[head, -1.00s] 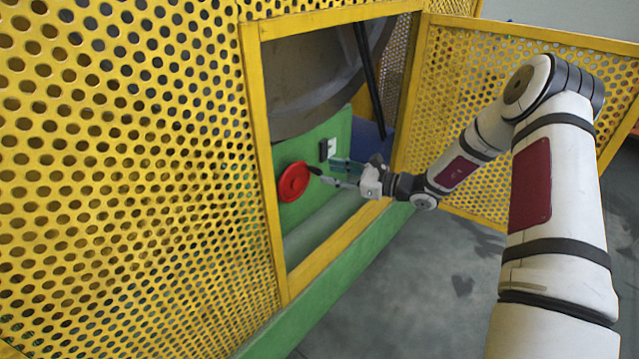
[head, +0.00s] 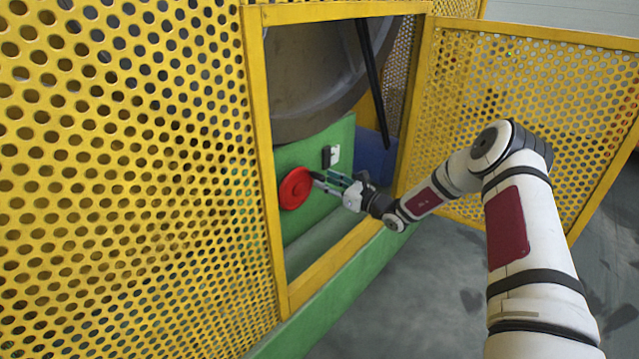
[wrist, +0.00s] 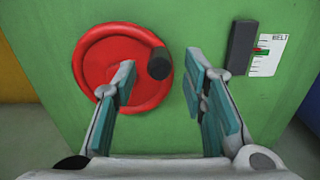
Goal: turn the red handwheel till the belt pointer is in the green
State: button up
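The red handwheel (head: 295,188) is mounted on a green panel inside the open guard; it also shows in the wrist view (wrist: 112,82). A dark round knob (wrist: 159,64) sticks out at its right rim. My gripper (head: 318,182) is at the wheel's right side. In the wrist view my gripper (wrist: 160,62) is open, with one finger over the wheel left of the knob and the other to its right; contact cannot be told. The white BELT scale (wrist: 269,60) is right of the wheel. Its small red pointer (wrist: 259,50) is near a green mark; exact overlap is too small to tell.
A black bar (wrist: 240,47) stands between the wheel and the scale. Yellow perforated guards (head: 130,180) frame the opening, with an open door (head: 510,120) at right. A large grey drum (head: 325,80) sits above the panel. Grey floor (head: 400,300) is clear.

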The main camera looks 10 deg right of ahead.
aim_at(300, 191)
jog(key=shift+b+x, duration=0.45)
jog(key=shift+x, duration=1.4)
grip_shut()
